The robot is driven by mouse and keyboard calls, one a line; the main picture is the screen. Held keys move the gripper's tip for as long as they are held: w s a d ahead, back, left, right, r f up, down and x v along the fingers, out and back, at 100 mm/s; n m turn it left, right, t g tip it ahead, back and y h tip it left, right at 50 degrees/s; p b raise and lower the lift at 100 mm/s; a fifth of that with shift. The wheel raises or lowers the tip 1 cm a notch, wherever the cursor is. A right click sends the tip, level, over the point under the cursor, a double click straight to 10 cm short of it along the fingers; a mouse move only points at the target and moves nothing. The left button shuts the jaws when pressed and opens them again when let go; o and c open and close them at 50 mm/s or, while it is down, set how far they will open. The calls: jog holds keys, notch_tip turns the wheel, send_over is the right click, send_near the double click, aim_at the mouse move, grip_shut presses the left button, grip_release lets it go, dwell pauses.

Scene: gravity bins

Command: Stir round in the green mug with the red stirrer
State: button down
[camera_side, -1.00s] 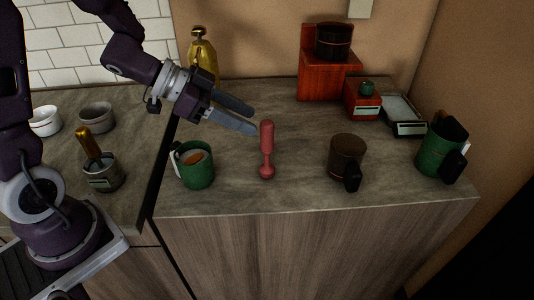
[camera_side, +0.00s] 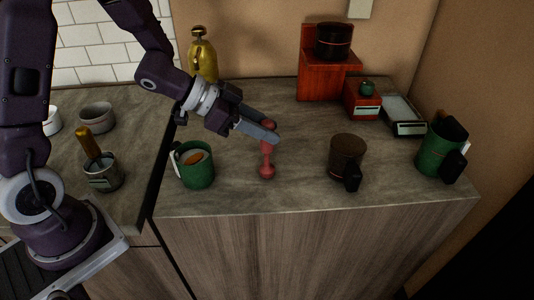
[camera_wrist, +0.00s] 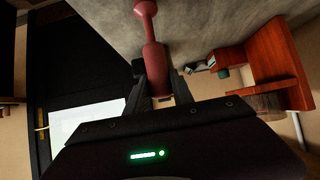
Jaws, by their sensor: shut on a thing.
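The red stirrer (camera_side: 267,168) stands upright on the counter, with its wider knob end down. My gripper (camera_side: 272,134) is shut on the upper part of the red stirrer. In the wrist view the stirrer (camera_wrist: 154,58) lies between the two fingers (camera_wrist: 157,80). The green mug (camera_side: 197,176) stands upright to the left of the stirrer, with its pale handle on its left side and something orange-brown inside. The mug is apart from the gripper and does not show clearly in the wrist view.
A dark brown mug (camera_side: 346,153) stands to the right, and another green container (camera_side: 437,150) holding dark items stands farther right. A metal pot (camera_side: 103,176) with a gold-handled tool is at left. A gold bottle (camera_side: 203,60) and a red stand (camera_side: 322,78) are behind.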

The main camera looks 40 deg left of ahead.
jog(key=shift+r, duration=0.1)
jog(key=shift+r, duration=2.9)
jog(key=shift+a+r, duration=0.15)
jog(key=shift+r, duration=0.05)
jog(key=a+f+v, duration=0.1)
jog(key=v, duration=1.7)
jog(key=shift+s+a+f, duration=0.25)
jog(key=shift+s+a, duration=0.05)
jog(key=shift+s, duration=0.1)
